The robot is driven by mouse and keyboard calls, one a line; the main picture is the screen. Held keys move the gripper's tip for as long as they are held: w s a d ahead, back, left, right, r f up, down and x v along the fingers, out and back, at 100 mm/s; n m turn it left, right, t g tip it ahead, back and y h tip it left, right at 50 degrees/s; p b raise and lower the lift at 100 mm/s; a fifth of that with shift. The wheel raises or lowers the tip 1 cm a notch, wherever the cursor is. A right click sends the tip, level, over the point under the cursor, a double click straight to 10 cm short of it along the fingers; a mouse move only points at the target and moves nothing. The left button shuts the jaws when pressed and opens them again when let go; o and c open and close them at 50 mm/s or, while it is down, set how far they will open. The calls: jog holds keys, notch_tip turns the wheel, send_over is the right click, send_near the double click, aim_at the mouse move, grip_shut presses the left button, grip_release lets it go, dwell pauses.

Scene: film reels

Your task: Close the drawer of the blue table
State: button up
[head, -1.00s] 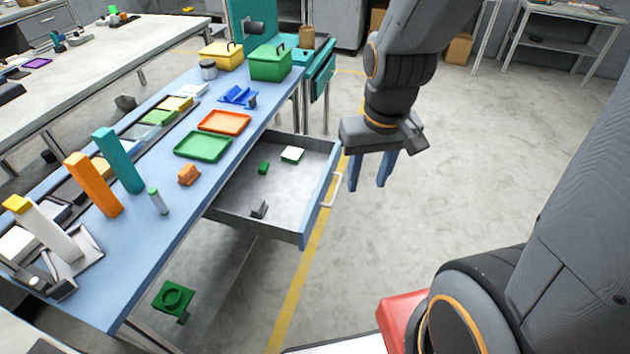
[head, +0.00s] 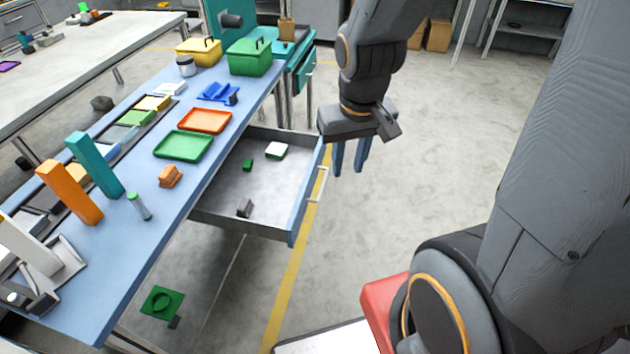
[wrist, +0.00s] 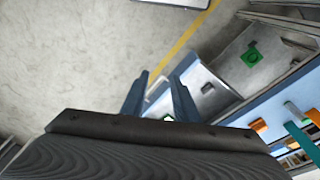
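The blue table (head: 152,232) runs along the left of the head view. Its drawer (head: 262,205) is pulled out to the right, with a pale handle (head: 318,184) on its blue front. Inside lie a small green block (head: 248,165), a green and white block (head: 276,150) and a grey piece (head: 244,208). My gripper (head: 348,170) points down just right of the drawer front, its two blue fingers apart with nothing between them. In the wrist view the fingers (wrist: 158,98) are spread, with the drawer (wrist: 205,92) beyond and to their right.
Trays, green and yellow boxes and upright blocks stand on the blue tabletop. A green piece (head: 162,303) lies on the floor below the table. A teal table with drawers (head: 300,75) stands behind. The floor right of my gripper is clear.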

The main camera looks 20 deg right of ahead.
jog(key=w+d+f+b, duration=0.1)
jog(key=w+d+f, duration=0.1)
jog(key=w, duration=0.1)
jog(key=w+d+f+m+t+b, duration=0.1)
jog(key=w+d+f, duration=0.1)
jog(key=f, duration=0.1)
jog(key=w+d+f+m+t, duration=0.1)
jog(key=w+d+f, duration=0.1)
jog(key=w+f, duration=0.1)
jog(key=shift+w+d+f+b, duration=0.25)
jog(key=shift+w+b, duration=0.05)
jog(key=shift+b, duration=0.1)
grip_shut()
jog(key=m+t+y+b, duration=0.2)
jog(key=t+y+b, duration=0.1)
send_near(313, 179)
notch_tip(313, 179, down, 3)
jog(key=d, duration=0.3)
jog(key=a, duration=0.1)
jog(key=w+a, duration=0.2)
jog(key=shift+f+p, duration=0.25)
jog(key=shift+p, duration=0.15)
jog(key=shift+w+a, duration=0.25)
jog(key=shift+a, duration=0.15)
